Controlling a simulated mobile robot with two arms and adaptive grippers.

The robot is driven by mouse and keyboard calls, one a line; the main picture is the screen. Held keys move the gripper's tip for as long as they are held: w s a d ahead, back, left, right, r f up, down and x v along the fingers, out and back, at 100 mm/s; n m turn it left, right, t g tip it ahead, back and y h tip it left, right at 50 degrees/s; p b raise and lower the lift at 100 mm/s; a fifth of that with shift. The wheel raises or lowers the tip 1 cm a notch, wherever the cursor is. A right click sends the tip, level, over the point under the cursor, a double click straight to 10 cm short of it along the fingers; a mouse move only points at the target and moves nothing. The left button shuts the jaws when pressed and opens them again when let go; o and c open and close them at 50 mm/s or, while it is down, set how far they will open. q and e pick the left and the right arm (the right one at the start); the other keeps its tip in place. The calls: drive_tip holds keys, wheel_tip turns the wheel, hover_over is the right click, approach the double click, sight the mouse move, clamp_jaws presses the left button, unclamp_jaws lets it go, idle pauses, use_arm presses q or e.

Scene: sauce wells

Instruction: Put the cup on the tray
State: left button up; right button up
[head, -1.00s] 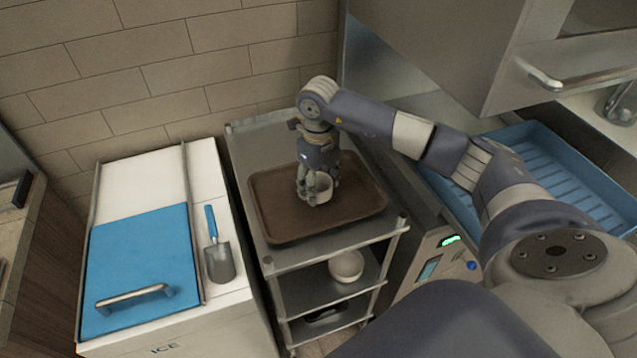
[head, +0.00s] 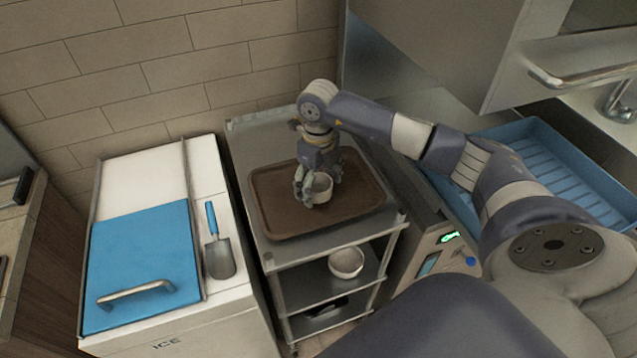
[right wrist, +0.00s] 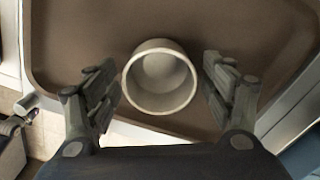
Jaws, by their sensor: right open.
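The white cup (head: 322,187) stands upright on the brown tray (head: 284,222), which lies on the top shelf of a metal cart. The cup's round opening faces the camera in the right wrist view (right wrist: 160,82), and it looks empty. My right gripper (head: 318,192) is over the tray with its fingers open on either side of the cup. In the right wrist view there is a gap between each finger and the cup. The tray (right wrist: 85,35) fills most of that view. My left gripper is not in view.
A white bowl (head: 346,262) sits on the cart's lower shelf (head: 300,287). Left of the cart is an ice bin with a blue lid (head: 140,255) and a scoop (head: 218,252) on top. A blue rack tray (head: 560,180) lies at the right. The tray's left part is clear.

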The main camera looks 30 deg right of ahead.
wheel_tip(320, 180, up, 12)
drive_tip(key=p, duration=0.7)
drive_tip(key=shift+r, duration=0.15)
